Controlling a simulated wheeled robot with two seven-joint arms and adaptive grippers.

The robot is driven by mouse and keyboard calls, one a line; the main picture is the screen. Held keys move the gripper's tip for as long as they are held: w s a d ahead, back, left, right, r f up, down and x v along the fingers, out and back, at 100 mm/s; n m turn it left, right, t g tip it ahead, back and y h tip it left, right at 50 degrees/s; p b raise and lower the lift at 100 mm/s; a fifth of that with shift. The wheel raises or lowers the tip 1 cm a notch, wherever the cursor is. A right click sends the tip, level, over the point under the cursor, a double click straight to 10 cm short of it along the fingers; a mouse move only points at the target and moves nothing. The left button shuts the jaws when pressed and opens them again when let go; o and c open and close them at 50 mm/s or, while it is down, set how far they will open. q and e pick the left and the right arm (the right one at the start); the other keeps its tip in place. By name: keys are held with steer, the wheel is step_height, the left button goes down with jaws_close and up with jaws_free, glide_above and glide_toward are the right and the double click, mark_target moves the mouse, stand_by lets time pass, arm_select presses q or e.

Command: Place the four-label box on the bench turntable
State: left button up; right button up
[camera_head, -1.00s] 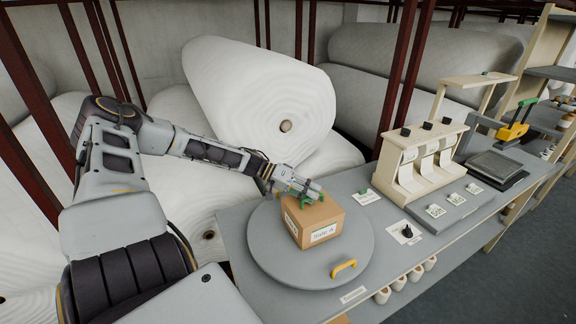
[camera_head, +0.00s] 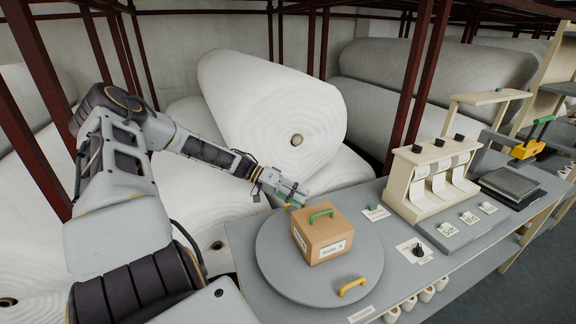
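The four-label box (camera_head: 324,234) is a brown carton with a green handle on top. It sits upright on the round grey bench turntable (camera_head: 285,273), a little right of and behind its middle. White labels show on two of its sides; the front one reads "Side A". A yellow handle (camera_head: 353,287) is at the turntable's front right edge. My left gripper (camera_head: 299,194) is behind and left of the box's top, apart from the green handle. The gap between its fingers is not clear, and it holds nothing that I can see. My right gripper is out of view.
A beige dispenser (camera_head: 430,182) with white strips stands right of the turntable. A black knob on a white card (camera_head: 415,250) lies between them. A dark tray (camera_head: 509,184) and a yellow-green tool (camera_head: 530,145) are farther right. Large white rolls (camera_head: 275,120) lie behind the bench.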

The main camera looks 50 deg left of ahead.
arm_select(q)
steer(key=v, duration=0.3)
steer(key=shift+s+a+r, duration=0.1)
steer(key=shift+s+a, duration=0.05)
steer(key=shift+a, duration=0.05)
stand_by(0.7)
steer(key=shift+o, duration=0.2)
stand_by(0.8)
steer(key=shift+r, duration=0.1)
